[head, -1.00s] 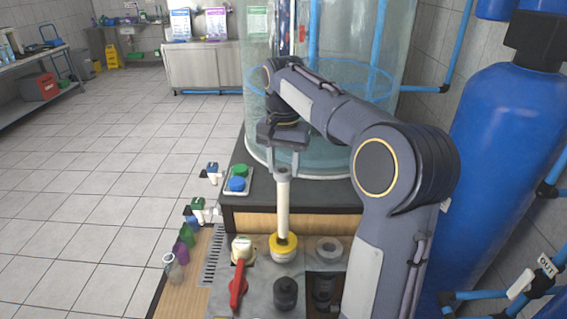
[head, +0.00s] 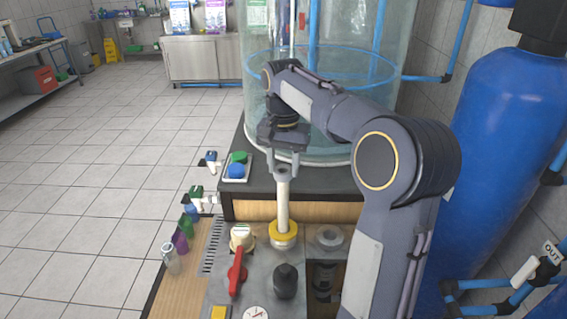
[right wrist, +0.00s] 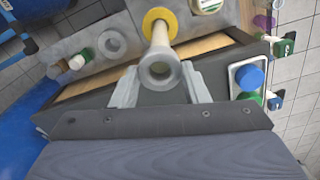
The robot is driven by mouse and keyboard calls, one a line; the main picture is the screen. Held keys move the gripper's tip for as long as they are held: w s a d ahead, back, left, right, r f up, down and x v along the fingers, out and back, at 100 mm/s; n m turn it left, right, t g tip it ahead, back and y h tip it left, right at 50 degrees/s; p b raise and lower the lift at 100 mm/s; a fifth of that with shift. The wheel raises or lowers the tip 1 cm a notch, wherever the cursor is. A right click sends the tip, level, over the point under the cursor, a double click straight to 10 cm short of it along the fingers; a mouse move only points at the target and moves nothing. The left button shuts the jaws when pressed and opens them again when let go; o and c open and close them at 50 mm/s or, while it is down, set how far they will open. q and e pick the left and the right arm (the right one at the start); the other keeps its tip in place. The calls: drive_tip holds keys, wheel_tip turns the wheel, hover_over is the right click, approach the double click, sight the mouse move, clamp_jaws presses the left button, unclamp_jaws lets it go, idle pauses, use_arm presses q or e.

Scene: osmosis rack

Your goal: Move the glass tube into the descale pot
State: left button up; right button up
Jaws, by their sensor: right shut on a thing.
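The glass tube (head: 283,205) is a whitish upright cylinder with a flared open top. Its lower end sits in a yellow collar (head: 283,236) on the grey panel. My right gripper (head: 283,168) comes from above and is shut on the tube's top end. In the right wrist view the tube's round open mouth (right wrist: 160,70) shows between the two fingers. I cannot tell which fitting is the descale pot; a grey ring-shaped socket (head: 328,239) stands just right of the collar. My left gripper is not in view.
A red lever valve (head: 237,272) and a black knob (head: 286,281) stand in front of the collar. A small tray with green and blue caps (head: 236,178) lies on the dark ledge behind. Several small bottles (head: 180,241) stand at left. A large clear tank rises behind.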

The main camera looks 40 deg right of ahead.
drive_tip(key=b, duration=0.4)
hover_over(283, 217)
drive_tip(key=w+d, duration=0.1)
drive_tip(key=shift+w+f, duration=0.1)
drive_tip(key=shift+f, duration=3.65)
drive_tip(key=shift+f+b, duration=2.4)
drive_tip(key=shift+f, duration=1.45)
drive_tip(key=shift+f+b, duration=0.2)
drive_tip(key=shift+b, duration=0.15)
drive_tip(key=shift+f+b, duration=0.6)
drive_tip(key=shift+f, duration=0.5)
drive_tip(key=o, duration=0.3)
drive_tip(key=shift+f, duration=0.1)
drive_tip(key=o, duration=0.5)
drive_tip(key=shift+o, duration=0.6)
